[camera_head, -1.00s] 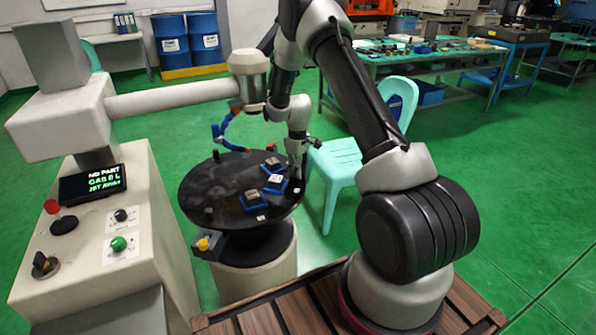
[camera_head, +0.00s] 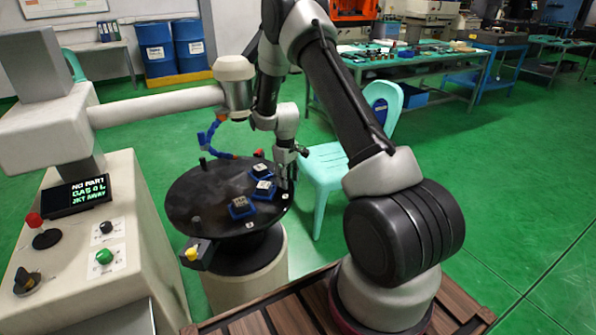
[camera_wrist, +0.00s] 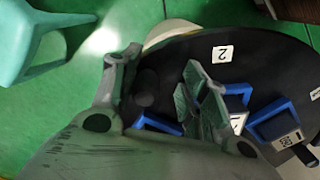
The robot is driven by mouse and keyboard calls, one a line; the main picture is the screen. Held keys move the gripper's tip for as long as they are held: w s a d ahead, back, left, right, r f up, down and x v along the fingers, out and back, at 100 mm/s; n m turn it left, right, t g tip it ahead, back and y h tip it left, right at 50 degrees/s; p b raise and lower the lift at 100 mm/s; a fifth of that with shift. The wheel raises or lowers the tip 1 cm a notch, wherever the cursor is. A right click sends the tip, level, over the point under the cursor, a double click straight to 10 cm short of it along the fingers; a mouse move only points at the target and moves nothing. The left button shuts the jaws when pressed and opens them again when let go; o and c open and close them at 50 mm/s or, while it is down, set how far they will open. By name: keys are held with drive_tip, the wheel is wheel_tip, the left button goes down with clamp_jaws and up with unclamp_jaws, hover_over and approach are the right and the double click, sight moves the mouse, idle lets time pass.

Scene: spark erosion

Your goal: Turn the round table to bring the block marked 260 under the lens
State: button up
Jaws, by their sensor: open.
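The black round table (camera_head: 188,190) stands on a pale pedestal and also shows in the wrist view (camera_wrist: 275,65). It carries three grey blocks in blue holders: one near the back (camera_head: 260,169), one at middle right (camera_head: 264,187) and one nearer the front (camera_head: 241,204). The lens head (camera_head: 235,85) hangs from a pale arm over the table's back part. My gripper (camera_head: 287,168) is at the table's right edge; in the wrist view its fingers (camera_wrist: 162,85) are apart, with a dark knob between them.
A control console (camera_head: 105,225) stands left, with a screen (camera_head: 77,196) reading NO PART and JET AWAY. A blue jointed hose (camera_head: 211,133) is near the lens head. A turquoise chair (camera_head: 325,165) stands close behind my gripper. Green floor is free at right.

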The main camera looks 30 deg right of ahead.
sight(279, 207)
drive_tip(key=s+a+m, duration=0.1)
drive_tip(key=s+m, duration=0.1)
drive_tip(key=s, duration=0.1)
drive_tip(key=s+a+m, duration=0.1)
drive_tip(key=s, duration=0.1)
drive_tip(key=shift+a, duration=0.35)
drive_tip(key=s+a+m, duration=0.4)
drive_tip(key=s+a, duration=0.1)
drive_tip(key=shift+a, duration=0.1)
wheel_tip(279, 207, up, 8)
drive_tip(key=s+d+r+n+g, duration=0.2)
drive_tip(key=s+r, duration=0.9)
drive_tip(key=s, duration=0.2)
drive_tip(key=shift+d+r, duration=0.15)
drive_tip(key=shift+d, duration=0.05)
